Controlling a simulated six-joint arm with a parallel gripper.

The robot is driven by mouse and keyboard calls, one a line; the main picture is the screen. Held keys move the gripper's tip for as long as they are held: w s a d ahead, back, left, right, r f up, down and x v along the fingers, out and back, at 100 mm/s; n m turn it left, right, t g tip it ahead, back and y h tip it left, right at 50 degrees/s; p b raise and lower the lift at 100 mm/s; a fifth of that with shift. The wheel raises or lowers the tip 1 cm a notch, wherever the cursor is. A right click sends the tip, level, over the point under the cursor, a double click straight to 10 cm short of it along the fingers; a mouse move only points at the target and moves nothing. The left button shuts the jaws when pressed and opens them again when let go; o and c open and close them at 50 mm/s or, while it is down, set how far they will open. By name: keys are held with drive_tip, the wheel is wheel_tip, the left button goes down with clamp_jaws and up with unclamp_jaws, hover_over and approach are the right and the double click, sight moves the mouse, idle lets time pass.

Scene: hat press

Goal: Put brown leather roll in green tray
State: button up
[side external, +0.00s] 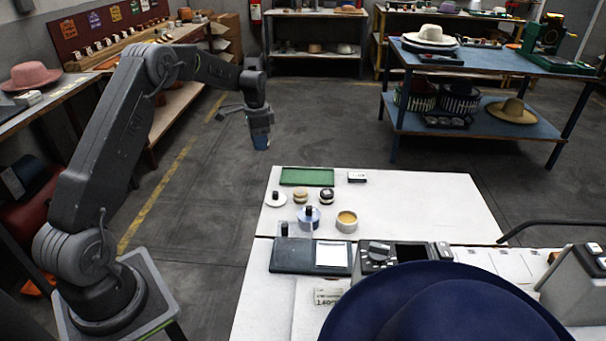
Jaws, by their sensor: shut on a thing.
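My gripper (260,137) is in the air to the left of the white table, pointing down, beyond the table's left edge. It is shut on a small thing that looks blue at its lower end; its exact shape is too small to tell. The green tray (307,176) lies flat at the back left of the white table, to the right of and lower in the picture than my gripper. It looks empty. I cannot pick out a brown leather roll with certainty; a small tan round thing (300,195) stands just in front of the tray.
Near the tray are a white dish (276,199), a dark round thing (327,195), a blue-grey round piece (307,217), a tan-topped cup (346,221) and a small box (357,177). A large navy hat (445,305) fills the front. The table's back right is clear.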

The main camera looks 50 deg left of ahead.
hover_over(296, 177)
wheel_tip(296, 177, down, 6)
drive_tip(key=shift+a+f, duration=0.1)
drive_tip(key=shift+f, duration=2.1)
drive_tip(key=shift+f, duration=0.1)
drive_tip(key=o, duration=0.9)
